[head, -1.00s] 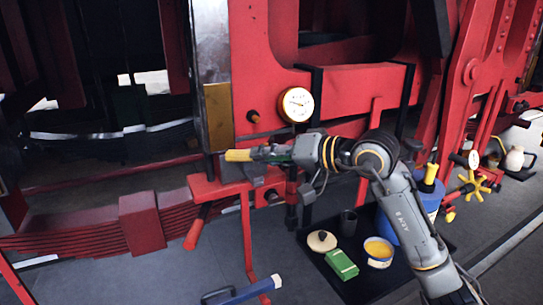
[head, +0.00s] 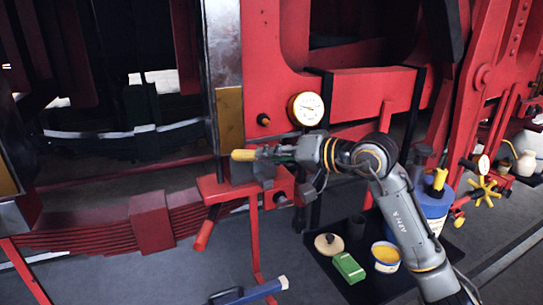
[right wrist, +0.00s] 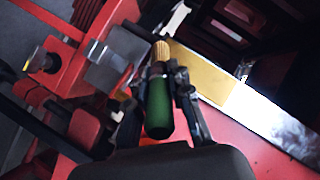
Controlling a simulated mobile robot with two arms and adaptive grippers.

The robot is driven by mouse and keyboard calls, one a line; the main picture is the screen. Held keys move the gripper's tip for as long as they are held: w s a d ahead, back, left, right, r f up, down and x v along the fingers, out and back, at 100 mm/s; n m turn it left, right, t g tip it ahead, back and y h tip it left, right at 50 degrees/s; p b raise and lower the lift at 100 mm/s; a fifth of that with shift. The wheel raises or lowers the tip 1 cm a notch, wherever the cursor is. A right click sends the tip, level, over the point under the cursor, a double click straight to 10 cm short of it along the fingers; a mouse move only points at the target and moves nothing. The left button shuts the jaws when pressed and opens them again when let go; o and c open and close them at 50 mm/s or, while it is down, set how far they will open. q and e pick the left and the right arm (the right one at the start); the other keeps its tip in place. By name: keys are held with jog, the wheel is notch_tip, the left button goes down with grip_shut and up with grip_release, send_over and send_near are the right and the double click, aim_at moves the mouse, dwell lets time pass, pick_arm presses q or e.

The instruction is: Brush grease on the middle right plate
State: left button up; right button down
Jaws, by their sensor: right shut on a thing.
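My right gripper (head: 276,154) is shut on a brush with a green handle (right wrist: 158,110) and yellow bristles (head: 243,155). The bristles point left, at the lower end of an upright metal plate (head: 226,50). This plate is bare grey above and yellow-brown on its lower part (head: 230,115). The right wrist view shows the bristles (right wrist: 161,50) beside the yellow-brown part (right wrist: 200,75); I cannot tell whether they touch it. My left gripper is not in view.
A black mat (head: 323,262) on the floor holds an open tub of yellow grease (head: 385,256), a green box (head: 349,267), a round lid (head: 327,244) and a blue container (head: 433,210). A gauge (head: 306,109) and red frame parts stand close to my right arm.

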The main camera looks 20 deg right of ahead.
jog(key=shift+w, duration=0.55)
jog(key=shift+r, duration=0.1)
jog(key=shift+s+r+p, duration=0.1)
jog(key=shift+r+p, duration=0.55)
jog(key=shift+r, duration=1.3)
jog(key=shift+r+p, duration=0.9)
jog(key=shift+r, duration=1.1)
jog(key=shift+r+p, duration=2.15)
jog(key=shift+r, duration=1.65)
notch_tip(320, 180, down, 16)
jog(key=b, duration=1.6)
jog(key=shift+r, duration=0.1)
